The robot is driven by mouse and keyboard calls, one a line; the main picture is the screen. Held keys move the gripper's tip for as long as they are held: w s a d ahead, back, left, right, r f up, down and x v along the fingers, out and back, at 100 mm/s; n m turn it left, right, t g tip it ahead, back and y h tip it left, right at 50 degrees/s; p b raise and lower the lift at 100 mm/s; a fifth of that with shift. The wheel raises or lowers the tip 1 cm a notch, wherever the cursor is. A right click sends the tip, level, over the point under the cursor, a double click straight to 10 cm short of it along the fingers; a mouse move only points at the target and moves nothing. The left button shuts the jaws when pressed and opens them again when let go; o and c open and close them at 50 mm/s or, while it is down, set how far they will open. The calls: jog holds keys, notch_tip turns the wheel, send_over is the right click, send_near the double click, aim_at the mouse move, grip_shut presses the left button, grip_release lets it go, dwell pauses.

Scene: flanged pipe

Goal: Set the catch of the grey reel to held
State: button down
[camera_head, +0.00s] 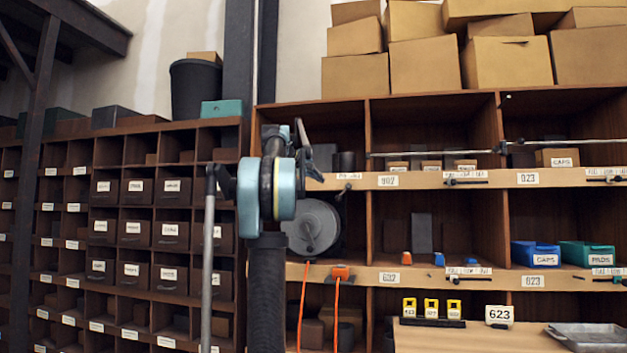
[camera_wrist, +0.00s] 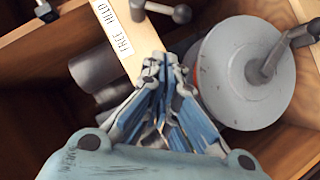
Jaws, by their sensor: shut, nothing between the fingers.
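The grey reel (camera_head: 312,228) hangs in the shelf bay behind my gripper, with a crank on its face. Its disc and crank also show large at the right of the wrist view (camera_wrist: 235,85). A dark catch lever (camera_head: 343,191) sits above the reel's right edge. In the wrist view the lever (camera_wrist: 165,10) sticks out from the shelf edge toward the reel, beside a label (camera_wrist: 113,27) reading FREE and HELD. I cannot tell which word it points at. My gripper (camera_wrist: 160,72) is shut and empty, its tips below the lever in that view, apparently apart from it.
The shelf edge (camera_head: 430,180) carries other labels and small levers. A horizontal rod (camera_head: 440,153) crosses the upper bays. Two orange cords (camera_head: 302,305) hang below the reel. A table (camera_head: 465,338) with a metal tray (camera_head: 590,335) stands at lower right. A drawer rack (camera_head: 140,230) fills the left.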

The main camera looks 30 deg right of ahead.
jog(key=d+f, duration=0.1)
jog(key=d, duration=0.1)
jog(key=d+f, duration=0.1)
jog(key=d, duration=0.1)
jog(key=w+d+f, duration=0.1)
jog(key=d, duration=0.1)
jog(key=shift+d+f, duration=0.3)
jog(key=shift+d, duration=0.1)
jog(key=shift+s+d+f, duration=0.2)
jog(key=shift+d+f, duration=0.25)
